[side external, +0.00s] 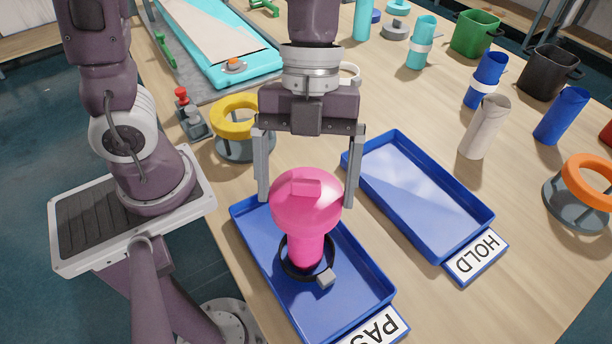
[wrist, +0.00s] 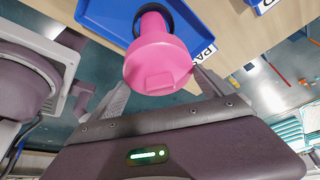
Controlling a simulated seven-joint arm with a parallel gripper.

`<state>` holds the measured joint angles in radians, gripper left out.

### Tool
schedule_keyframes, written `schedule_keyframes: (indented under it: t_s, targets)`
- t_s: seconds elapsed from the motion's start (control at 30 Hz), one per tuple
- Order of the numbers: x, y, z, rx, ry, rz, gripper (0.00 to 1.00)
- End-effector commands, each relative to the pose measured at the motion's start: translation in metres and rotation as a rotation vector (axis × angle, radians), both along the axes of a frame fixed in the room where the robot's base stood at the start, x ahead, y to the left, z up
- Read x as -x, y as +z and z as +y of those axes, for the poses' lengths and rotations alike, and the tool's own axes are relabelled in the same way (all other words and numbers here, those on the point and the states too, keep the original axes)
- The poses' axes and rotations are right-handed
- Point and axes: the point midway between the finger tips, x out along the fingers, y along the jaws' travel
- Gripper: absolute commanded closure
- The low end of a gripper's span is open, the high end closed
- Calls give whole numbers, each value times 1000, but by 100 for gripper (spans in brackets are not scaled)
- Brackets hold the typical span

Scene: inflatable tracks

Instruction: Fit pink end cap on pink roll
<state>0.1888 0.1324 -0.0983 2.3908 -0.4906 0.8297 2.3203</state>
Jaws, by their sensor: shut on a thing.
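The pink end cap (side external: 306,212) is a wide, rounded disc with a raised block on top. It sits between the two fingers of my gripper (side external: 306,203), which is shut on it. The pink roll (side external: 306,251) stands upright directly under the cap, with its lower end inside a black ring (side external: 284,268). The cap hides the roll's top, so I cannot tell whether it is fully seated. In the wrist view, the cap (wrist: 160,66) and roll (wrist: 153,22) line up beyond my gripper's fingers (wrist: 160,88).
The ring stands in the blue PASS tray (side external: 368,297). An empty blue HOLD tray (side external: 420,200) lies to the right. A yellow ring stand (side external: 238,118) and a red-buttoned box (side external: 190,115) are at the left. Cups, bins and an orange ring stand (side external: 588,180) occupy the right side.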

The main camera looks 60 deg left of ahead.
Motion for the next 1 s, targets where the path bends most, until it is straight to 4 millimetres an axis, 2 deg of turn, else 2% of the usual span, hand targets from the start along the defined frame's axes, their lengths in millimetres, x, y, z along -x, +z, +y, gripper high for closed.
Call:
schedule_keyframes:
  t_s: [0.63,0.67,0.7,1.0]
  targets:
    - [0,-13,0,-1,0,1,47]
    - [0,-13,0,0,-1,0,7]
    - [0,-13,0,0,-1,0,0]
    - [-1,-9,0,2,1,-2,0]
